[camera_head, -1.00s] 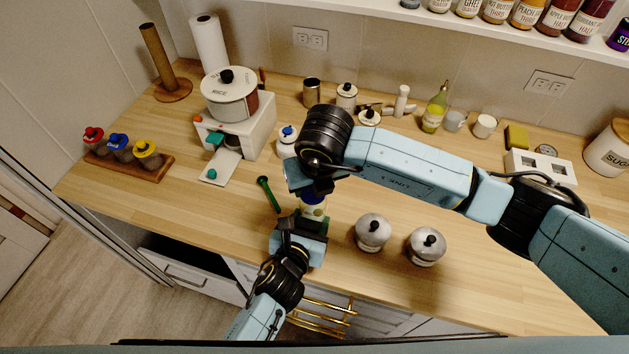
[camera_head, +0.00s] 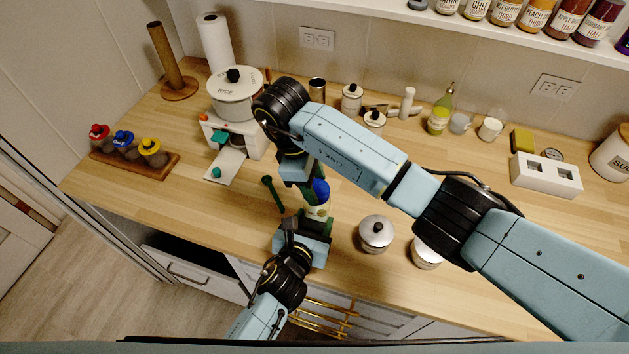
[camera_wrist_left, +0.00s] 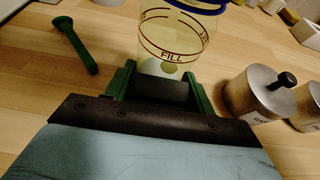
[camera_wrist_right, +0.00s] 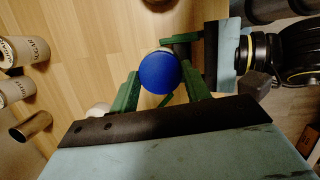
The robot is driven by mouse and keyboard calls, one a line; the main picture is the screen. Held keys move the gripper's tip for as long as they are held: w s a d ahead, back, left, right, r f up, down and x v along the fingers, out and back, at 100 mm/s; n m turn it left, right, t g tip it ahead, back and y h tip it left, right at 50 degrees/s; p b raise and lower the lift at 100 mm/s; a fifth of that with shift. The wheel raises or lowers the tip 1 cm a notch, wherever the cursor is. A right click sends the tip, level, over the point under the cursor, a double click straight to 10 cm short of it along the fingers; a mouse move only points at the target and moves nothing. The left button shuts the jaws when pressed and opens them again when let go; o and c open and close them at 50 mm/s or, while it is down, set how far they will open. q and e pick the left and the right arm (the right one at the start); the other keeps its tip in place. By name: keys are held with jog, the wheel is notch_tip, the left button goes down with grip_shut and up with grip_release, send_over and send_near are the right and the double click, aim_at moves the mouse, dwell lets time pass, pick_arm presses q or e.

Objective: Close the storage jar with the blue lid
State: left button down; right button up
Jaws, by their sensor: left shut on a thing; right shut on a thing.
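The clear storage jar (camera_head: 317,211) stands near the counter's front edge, and its printed FILL band shows in the left wrist view (camera_wrist_left: 172,45). My left gripper (camera_head: 314,221) is shut on the jar's lower part; its green fingers flank the jar (camera_wrist_left: 160,82). The blue lid (camera_head: 321,189) is at the jar's top, and its round blue face shows in the right wrist view (camera_wrist_right: 159,73). My right gripper (camera_wrist_right: 160,85) is shut on the lid, with a green finger on each side. The lid looks tilted in the head view; I cannot tell whether it sits fully on the rim.
A green tool (camera_head: 273,194) lies left of the jar. Silver canisters (camera_head: 376,233) stand close on the right. A white appliance with a RICE pot (camera_head: 236,98) and a rack of colored-lid jars (camera_head: 136,160) are farther left. Bare counter lies between.

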jog(key=shift+m, duration=0.8)
jog(key=o, duration=0.9)
jog(key=shift+o, duration=0.2)
jog(key=shift+r, duration=0.1)
jog(key=shift+r, duration=2.2)
jog(key=shift+n, duration=0.3)
jog(key=shift+c, duration=0.4)
